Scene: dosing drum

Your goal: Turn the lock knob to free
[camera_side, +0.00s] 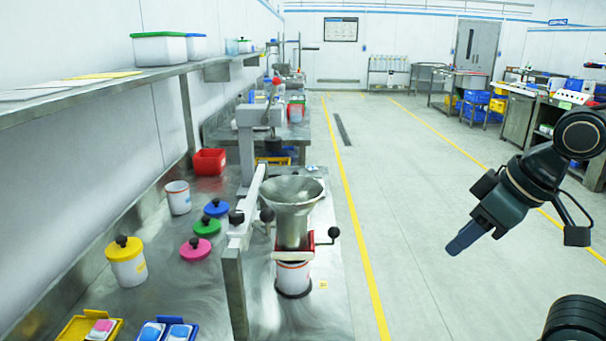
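A metal dosing device stands at the bench's right edge, with a steel funnel (293,205) above a red collar (309,245) and a white container (293,277). Black knobs show around it: a ball on a lever at right (334,232), a ball left of the funnel (266,214), and a knob on the pale arm (237,217). I cannot tell which is the lock knob or how it is set. My gripper (458,243) hangs in free air right of the device, well apart from it, pointing down-left. Its fingers appear edge-on, so their gap is hidden. Nothing shows in it.
On the bench are a white tub with yellow lid (127,262), pink (195,249), green (206,227) and blue (216,208) lids, a white cup (178,198) and a red bin (209,162). A shelf (110,88) overhangs the left. Open floor lies between device and gripper.

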